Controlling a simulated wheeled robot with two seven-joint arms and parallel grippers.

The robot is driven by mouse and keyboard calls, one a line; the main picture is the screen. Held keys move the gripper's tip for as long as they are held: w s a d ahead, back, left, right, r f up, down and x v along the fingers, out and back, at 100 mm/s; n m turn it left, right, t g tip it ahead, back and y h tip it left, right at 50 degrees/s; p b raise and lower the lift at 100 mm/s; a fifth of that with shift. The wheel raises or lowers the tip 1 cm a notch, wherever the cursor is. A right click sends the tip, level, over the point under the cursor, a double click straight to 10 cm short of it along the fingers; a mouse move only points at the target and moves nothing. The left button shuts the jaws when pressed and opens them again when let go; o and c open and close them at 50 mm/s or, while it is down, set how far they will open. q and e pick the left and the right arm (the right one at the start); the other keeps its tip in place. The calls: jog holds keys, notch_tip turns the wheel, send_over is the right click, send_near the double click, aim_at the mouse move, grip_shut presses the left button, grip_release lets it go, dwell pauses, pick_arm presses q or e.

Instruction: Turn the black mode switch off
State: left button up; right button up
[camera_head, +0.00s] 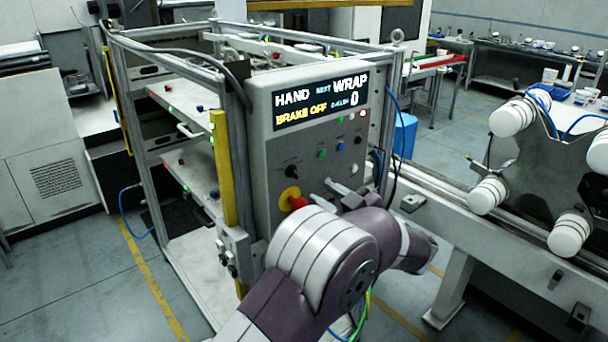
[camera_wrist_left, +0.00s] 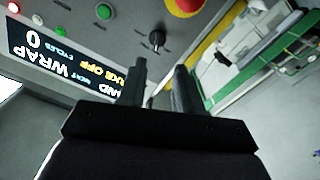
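The black mode switch (camera_head: 291,171) is a small knob on the grey control panel (camera_head: 262,150), above the red emergency stop (camera_head: 297,201) with its yellow base. In the left wrist view, the switch (camera_wrist_left: 156,39) shows just beyond my left gripper's fingertips, in line with the gap between them. My left gripper (camera_head: 322,191) is in front of the panel, below and right of the switch in the head view. Its two dark fingers (camera_wrist_left: 160,68) stand apart with nothing between them, and I see no contact with the switch. My right gripper is out of view.
The display (camera_head: 320,97) reads HAND, WRAP, BRAKE OFF and 0. A green button (camera_head: 322,154) and other controls share the panel. A yellow post (camera_head: 223,165) stands left of it, and a conveyor with white rollers (camera_head: 513,116) is at right.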

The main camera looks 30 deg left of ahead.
aim_at(296, 174)
pick_arm(q)
jog(key=p+x, duration=0.2)
jog(key=x, duration=0.7)
jog(key=shift+w, duration=0.1)
jog(key=shift+w+d, duration=0.15)
jog(key=shift+d, duration=0.05)
grip_shut()
